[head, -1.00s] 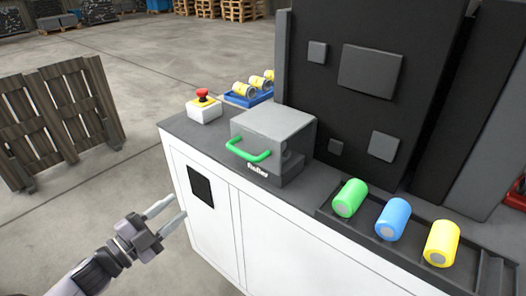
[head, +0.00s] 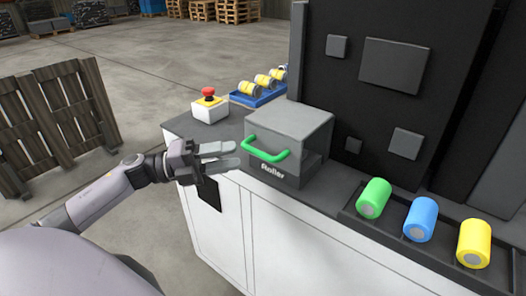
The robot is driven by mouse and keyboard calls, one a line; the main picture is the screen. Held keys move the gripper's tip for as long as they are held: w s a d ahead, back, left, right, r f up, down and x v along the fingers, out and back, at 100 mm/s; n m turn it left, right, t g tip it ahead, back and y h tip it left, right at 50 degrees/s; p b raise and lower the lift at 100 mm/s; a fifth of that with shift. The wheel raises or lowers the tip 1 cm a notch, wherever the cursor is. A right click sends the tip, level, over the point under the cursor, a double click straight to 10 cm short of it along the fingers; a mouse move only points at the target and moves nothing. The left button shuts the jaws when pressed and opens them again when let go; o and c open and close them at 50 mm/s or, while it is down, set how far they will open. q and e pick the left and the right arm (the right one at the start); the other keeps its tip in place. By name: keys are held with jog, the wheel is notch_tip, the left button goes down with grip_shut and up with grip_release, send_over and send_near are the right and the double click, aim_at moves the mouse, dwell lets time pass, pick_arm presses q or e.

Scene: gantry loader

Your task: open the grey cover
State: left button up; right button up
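The grey cover (head: 292,122) is a box-shaped hood with a green handle (head: 266,152) on its front, standing on the dark top of a white cabinet. It looks closed, with lettering below the handle. My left gripper (head: 232,155) is just left of the handle, its two fingers apart and pointing right towards it. Nothing shows between the fingers. I cannot tell whether a fingertip touches the handle. My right gripper is not in view.
A red emergency button on a white box (head: 210,109) stands left of the cover, and a blue tray (head: 257,97) with yellow-banded cylinders behind it. Green (head: 373,198), blue (head: 420,219) and yellow (head: 473,242) cylinders lie in a dark tray at right. A dark machine panel (head: 392,66) rises behind.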

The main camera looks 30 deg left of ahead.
aim_at(256, 149)
pick_arm(q)
jog(key=shift+p+x, duration=0.5)
jog(key=shift+x, duration=2.85)
grip_shut()
